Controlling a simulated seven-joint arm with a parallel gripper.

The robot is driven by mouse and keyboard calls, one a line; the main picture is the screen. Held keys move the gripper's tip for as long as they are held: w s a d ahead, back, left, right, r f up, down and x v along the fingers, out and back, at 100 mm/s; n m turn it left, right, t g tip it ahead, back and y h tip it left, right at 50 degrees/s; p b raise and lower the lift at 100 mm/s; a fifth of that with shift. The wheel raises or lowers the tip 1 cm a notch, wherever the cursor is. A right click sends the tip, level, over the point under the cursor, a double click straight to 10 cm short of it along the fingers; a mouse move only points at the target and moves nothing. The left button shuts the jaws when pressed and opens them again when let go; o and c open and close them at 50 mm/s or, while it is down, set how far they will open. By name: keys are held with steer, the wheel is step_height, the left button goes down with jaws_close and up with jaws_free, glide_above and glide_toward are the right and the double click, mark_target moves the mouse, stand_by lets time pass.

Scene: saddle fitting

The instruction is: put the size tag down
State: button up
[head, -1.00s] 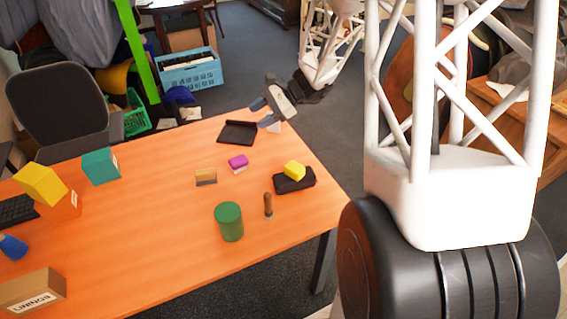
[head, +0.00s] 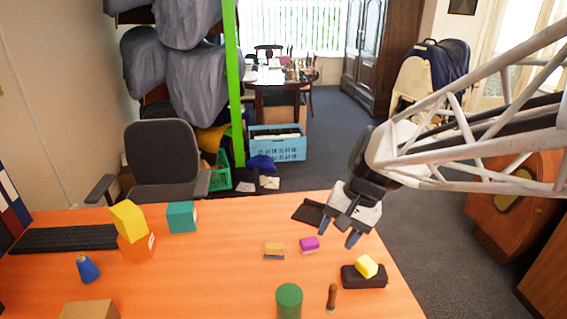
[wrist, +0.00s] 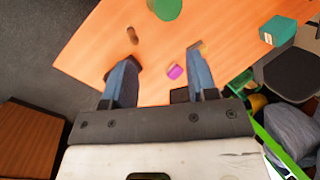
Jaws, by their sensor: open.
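My gripper (head: 339,236) is over the far right part of the orange table (head: 215,225) in the head view. Its two blue-grey fingers are spread apart and point down. In the wrist view the gripper (wrist: 160,78) shows nothing held between its fingers. I cannot make out the size tag in either current view; the gripper may hide it. A flat black piece (head: 309,211) lies just left of the gripper, partly covered by it.
A yellow block (head: 367,266) rests on a black block (head: 362,279) near the right edge. A brown-handled tool (head: 331,297), green cylinder (head: 289,300) and tan-and-grey piece (head: 274,250) are nearby. Teal (head: 181,217) and orange (head: 137,246) boxes stand left. The table's centre-left is clear.

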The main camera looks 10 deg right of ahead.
steer(key=s+r+n+t+h, duration=0.2)
steer(key=s+n+h, duration=0.2)
steer(key=s, duration=0.7)
steer(key=shift+d+r+n+t, duration=0.2)
steer(key=shift+r+n+t, duration=0.1)
steer(key=shift+n, duration=0.3)
stand_by(0.5)
